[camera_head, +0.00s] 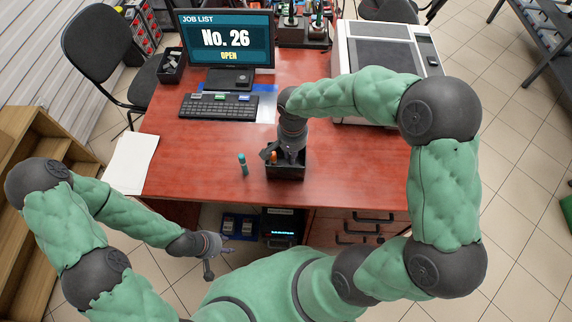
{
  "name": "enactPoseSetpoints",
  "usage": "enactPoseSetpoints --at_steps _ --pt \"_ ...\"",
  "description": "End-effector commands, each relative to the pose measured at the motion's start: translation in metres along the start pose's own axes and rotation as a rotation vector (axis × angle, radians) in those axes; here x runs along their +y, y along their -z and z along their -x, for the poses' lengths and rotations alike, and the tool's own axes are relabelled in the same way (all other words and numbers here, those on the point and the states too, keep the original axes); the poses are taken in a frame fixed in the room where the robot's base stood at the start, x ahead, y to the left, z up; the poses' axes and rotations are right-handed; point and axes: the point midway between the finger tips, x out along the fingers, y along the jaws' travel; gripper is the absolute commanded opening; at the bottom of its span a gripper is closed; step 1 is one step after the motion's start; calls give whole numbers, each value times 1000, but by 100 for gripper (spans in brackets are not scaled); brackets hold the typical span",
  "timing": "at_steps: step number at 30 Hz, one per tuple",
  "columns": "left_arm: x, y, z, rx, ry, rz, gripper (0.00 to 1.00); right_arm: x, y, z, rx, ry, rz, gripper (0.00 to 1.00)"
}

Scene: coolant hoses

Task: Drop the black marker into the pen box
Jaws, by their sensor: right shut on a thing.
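The pen box (286,177) is a small open black box near the front edge of the red-brown desk. My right gripper (288,158) points down over it, with its fingertips at the box's opening. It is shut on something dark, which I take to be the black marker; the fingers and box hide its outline. An orange-topped marker (274,156) shows at the box's left inside. A teal marker (242,164) stands upright on the desk left of the box. My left gripper (219,263) is low in front of the desk, with its fingers apart and empty.
A keyboard (218,107) and a monitor (226,40) reading "No. 26 OPEN" are at the back. A large white machine (385,60) fills the back right. White paper (133,162) lies at the left edge. The desk right of the box is clear.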

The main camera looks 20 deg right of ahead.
Motion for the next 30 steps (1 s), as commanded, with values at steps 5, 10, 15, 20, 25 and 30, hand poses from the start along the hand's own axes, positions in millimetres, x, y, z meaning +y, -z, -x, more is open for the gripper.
enactPoseSetpoints --at_steps 5,10,15,20,25,30 --pt "0 0 -1 0 0 0 40 0 0 -2 1 1 -1 0" --pt "0 0 -1 1 0 0 40 0 0 -2 1 1 -1 32" --pt "0 0 -1 1 0 0 40 0 0 -2 1 1 -1 46" --pt "0 0 -1 1 0 0 40 0 0 -2 0 1 -1 46" --pt "0 0 -1 1 0 0 40 -1 1 6 2 3 -2 46" --pt "0 0 -1 1 0 0 40 -1 1 33 5 5 -1 46"
